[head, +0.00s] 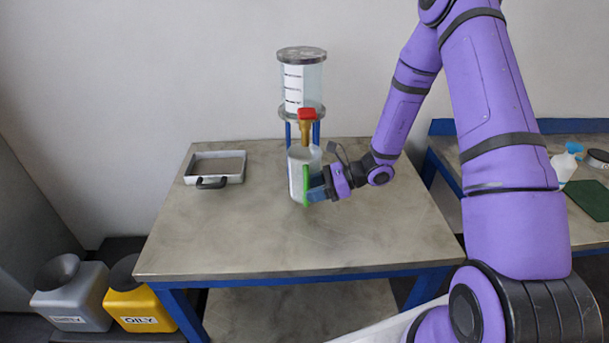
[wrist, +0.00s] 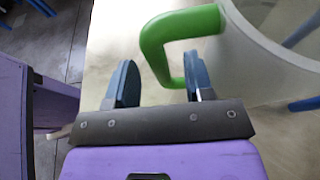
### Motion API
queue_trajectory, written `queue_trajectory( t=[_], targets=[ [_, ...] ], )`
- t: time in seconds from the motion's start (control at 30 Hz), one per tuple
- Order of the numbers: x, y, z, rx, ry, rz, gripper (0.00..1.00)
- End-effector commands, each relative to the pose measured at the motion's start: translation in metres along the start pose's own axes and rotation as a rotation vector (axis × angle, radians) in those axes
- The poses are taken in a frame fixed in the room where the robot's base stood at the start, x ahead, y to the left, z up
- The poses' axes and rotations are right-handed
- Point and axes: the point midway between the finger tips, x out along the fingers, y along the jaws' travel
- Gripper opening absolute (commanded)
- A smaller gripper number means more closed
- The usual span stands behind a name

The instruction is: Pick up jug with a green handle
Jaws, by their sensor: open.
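The jug (head: 297,162) is a pale, translucent vessel with a green handle (head: 306,184), standing on the table under the flanged vessel's tap. In the wrist view, the jug's wall (wrist: 265,55) is at the upper right and its green handle (wrist: 160,45) loops out to the left. My gripper (wrist: 160,85) is open, and its two blue fingers stand on either side of the lower part of the handle. In the head view, my gripper (head: 318,188) is at the handle from the right. Whether the fingers touch the handle cannot be told.
The flanged glass vessel (head: 312,85) with a red-handled brass tap (head: 306,117) stands directly above the jug on blue legs. A tray with a black handle (head: 215,168) lies on the left of the table (head: 240,245). The table's front is clear.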

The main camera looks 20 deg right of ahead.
Motion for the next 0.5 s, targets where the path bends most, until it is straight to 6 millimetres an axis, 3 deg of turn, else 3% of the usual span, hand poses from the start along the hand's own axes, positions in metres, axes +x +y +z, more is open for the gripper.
queue_trajectory(
  t=[0.13,0.43,0.5],
  targets=[
    [0.017,0.001,0.0,0.001,-0.001,0.001,0.48],
    [0.02,0.0,0.0,0.001,0.0,0.0,0.48],
    [0.02,0.0,0.0,0.001,0.0,0.0,0.32]
  ],
)
